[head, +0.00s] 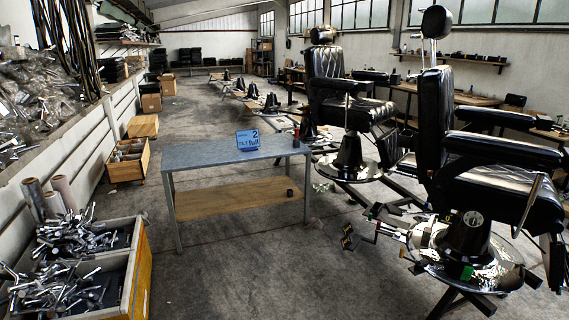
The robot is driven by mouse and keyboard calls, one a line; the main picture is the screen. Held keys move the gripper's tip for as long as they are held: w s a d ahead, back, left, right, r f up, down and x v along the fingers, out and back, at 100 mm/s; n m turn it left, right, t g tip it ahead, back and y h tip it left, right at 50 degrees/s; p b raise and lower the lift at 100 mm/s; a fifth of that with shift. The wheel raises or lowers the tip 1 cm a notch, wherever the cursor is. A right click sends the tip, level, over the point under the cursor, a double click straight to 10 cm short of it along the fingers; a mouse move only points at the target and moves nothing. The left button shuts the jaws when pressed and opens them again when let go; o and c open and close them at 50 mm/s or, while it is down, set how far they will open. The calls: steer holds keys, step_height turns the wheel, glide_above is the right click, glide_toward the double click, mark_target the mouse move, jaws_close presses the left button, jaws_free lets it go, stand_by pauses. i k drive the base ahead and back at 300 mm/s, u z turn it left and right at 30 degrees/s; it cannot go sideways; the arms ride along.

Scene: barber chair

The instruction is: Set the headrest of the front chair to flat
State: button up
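The front chair (433,130) is the nearer black barber chair at the right, with a quilted back and its seat reaching to the right. Its headrest (436,22) is a dark rounded pad at the top of the picture, held above the back on thin metal posts (433,52). The pad stands roughly upright; its exact tilt setting cannot be read from here. A blue card (248,140) on the grey table (205,153) shows a "2" and words that look like "TILT full".
A second black chair (328,75) stands behind the front one. A round metal base (480,262) and metal parts with a dark and yellow piece (348,237) lie low beside the front chair. A crate of metal parts (140,270) is at left. The centre floor is clear.

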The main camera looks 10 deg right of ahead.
mark_target(436, 21)
steer(key=i, duration=2.45)
steer(key=z, duration=4.5)
steer(key=i, duration=0.1)
steer(key=u, duration=2.95)
steer(key=i, duration=0.3)
steer(key=u, duration=0.05)
